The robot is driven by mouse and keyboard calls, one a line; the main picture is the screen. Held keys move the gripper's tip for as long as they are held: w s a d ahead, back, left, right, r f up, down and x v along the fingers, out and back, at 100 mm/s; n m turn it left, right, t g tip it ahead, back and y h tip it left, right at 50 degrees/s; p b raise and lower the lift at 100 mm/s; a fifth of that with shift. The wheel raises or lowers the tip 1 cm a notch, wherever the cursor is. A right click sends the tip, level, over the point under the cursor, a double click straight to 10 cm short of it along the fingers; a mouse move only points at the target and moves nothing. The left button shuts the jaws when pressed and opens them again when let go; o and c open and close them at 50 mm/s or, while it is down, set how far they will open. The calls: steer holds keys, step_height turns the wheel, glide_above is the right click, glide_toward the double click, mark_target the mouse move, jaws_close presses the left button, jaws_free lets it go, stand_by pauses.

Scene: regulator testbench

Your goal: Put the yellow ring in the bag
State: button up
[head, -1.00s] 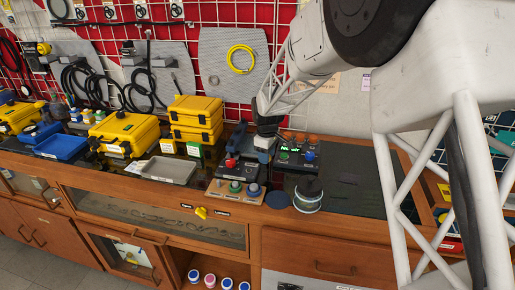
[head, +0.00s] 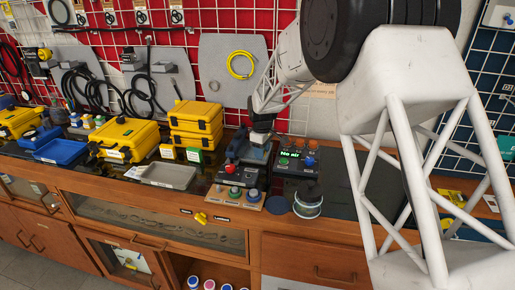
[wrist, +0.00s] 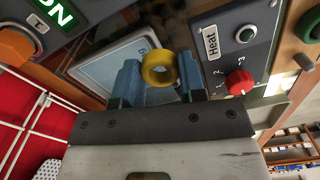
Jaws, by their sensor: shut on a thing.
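A small yellow ring (wrist: 149,69) sits between the blue fingertips of my gripper (wrist: 160,80) in the wrist view. The fingers are shut on it, and its hole faces the camera. In the head view my gripper (head: 259,139) is small and dark, over the bench equipment near the dark control boxes. The ring cannot be made out there. I cannot identify a bag with certainty.
A box with lit green lettering (head: 297,162) and a box with a red knob (head: 240,172) stand close to my gripper. A grey tray (head: 168,175) and yellow cases (head: 125,137) are to the left. A coiled yellow hose (head: 241,64) hangs on the back wall.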

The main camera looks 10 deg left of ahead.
steer(key=shift+w+a+f, duration=0.15)
steer(key=shift+w+a, duration=0.45)
steer(key=shift+w, duration=0.7)
steer(key=shift+w+a+f, duration=0.1)
steer(key=shift+w+a, duration=0.45)
steer(key=shift+w, duration=0.8)
steer(key=shift+w+a+f, duration=0.15)
steer(key=shift+w+a, duration=0.45)
steer(key=shift+w, duration=0.7)
steer(key=shift+f, duration=1.75)
steer(key=shift+f, duration=0.15)
steer(key=o, duration=0.9)
step_height(320, 180, up, 12)
steer(key=shift+r, duration=0.15)
steer(key=shift+s, duration=0.1)
